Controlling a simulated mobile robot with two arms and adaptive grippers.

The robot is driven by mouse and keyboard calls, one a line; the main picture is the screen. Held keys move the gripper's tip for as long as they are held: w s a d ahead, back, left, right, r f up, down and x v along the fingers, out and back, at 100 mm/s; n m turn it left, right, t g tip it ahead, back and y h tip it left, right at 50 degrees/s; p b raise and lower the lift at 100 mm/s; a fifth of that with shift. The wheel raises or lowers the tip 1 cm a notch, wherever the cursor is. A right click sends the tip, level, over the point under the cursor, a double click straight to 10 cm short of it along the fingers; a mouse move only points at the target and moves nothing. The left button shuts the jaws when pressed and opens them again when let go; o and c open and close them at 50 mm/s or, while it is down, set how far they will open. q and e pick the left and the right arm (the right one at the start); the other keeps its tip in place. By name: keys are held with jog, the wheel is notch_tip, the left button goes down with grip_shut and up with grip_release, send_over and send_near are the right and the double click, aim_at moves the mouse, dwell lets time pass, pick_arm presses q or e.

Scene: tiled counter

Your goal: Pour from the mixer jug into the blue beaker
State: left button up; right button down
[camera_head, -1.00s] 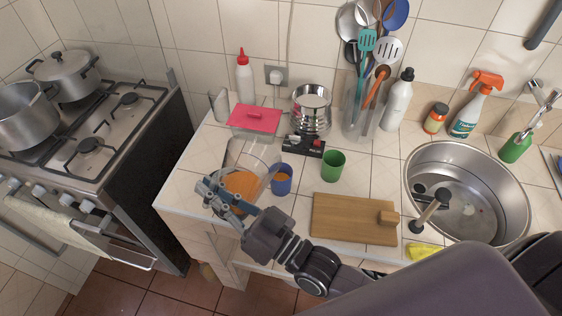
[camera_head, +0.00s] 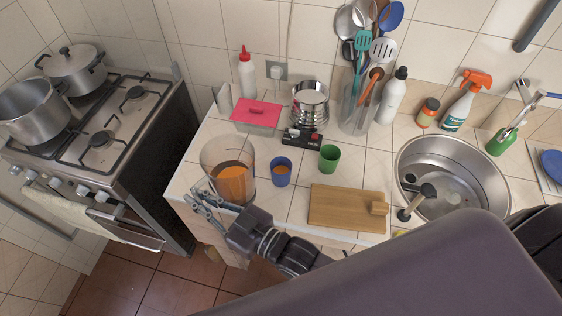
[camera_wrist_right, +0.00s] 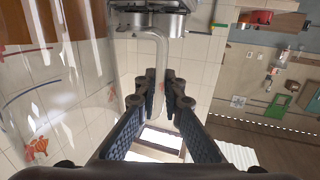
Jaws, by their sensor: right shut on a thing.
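The mixer jug (camera_head: 216,156) is clear, with orange liquid low inside. It is upright at the counter's left front; I cannot tell whether its base touches the tiles. My right gripper (camera_head: 203,201) is at the jug's near left side, shut on its clear handle. In the right wrist view, the handle (camera_wrist_right: 161,48) runs down between the fingers (camera_wrist_right: 167,92), with the jug wall (camera_wrist_right: 70,85) at left. My left gripper is out of view.
A green cup (camera_head: 329,158) stands right of the beaker and a wooden board (camera_head: 345,207) lies in front of it. A red-lidded box (camera_head: 256,117) and a scale with a metal pot (camera_head: 310,106) stand behind. The sink (camera_head: 455,175) is at right, the stove (camera_head: 110,150) at left.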

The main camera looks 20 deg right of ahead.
aim_at(193, 189)
jog(key=shift+r, duration=2.7)
jog(key=shift+f, duration=0.1)
